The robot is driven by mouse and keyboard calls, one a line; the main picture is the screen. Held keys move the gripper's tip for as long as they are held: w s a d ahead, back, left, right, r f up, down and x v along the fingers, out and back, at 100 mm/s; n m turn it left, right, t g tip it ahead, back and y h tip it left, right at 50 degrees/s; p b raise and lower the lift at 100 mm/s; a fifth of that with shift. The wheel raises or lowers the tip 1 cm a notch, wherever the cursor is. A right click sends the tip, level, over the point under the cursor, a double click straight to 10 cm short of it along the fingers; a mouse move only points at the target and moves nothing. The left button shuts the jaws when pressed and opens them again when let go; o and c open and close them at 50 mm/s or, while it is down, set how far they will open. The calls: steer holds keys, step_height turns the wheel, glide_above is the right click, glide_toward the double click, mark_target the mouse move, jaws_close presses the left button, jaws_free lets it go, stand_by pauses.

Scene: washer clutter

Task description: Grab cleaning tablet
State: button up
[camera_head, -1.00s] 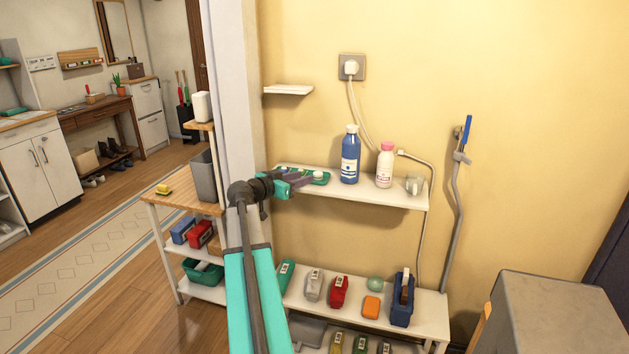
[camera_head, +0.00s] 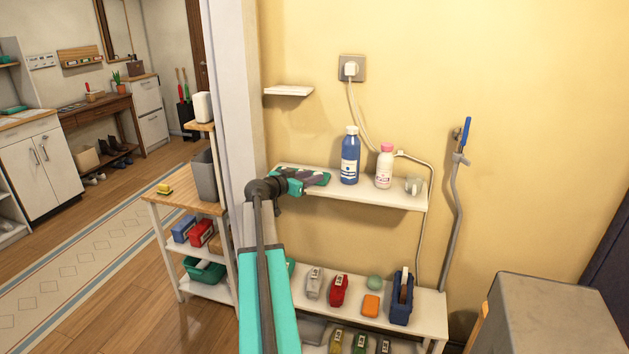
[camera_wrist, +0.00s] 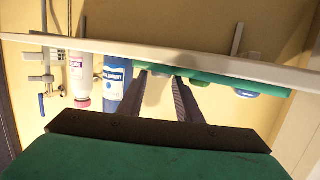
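My gripper (camera_head: 312,178) is at the left end of the upper wall shelf, over a green tray (camera_head: 325,179) that it mostly covers. In the wrist view, which looks upside down, the two dark fingers (camera_wrist: 161,76) stand apart and reach to the green tray (camera_wrist: 225,79). A small pale round thing (camera_wrist: 158,91), perhaps a cleaning tablet, shows between the fingers; I cannot tell whether they touch it. Other small round pieces (camera_wrist: 245,91) show at the tray beside the fingers, one bluish. In the head view the tablets are hidden by my gripper.
A small empty shelf (camera_head: 288,91) is above. A lower shelf (camera_head: 425,302) holds several coloured items. A wall corner is close on the left.

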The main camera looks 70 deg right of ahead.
steer(key=shift+p+x, duration=0.3)
steer(key=shift+x, duration=1.05)
steer(key=c, duration=0.7)
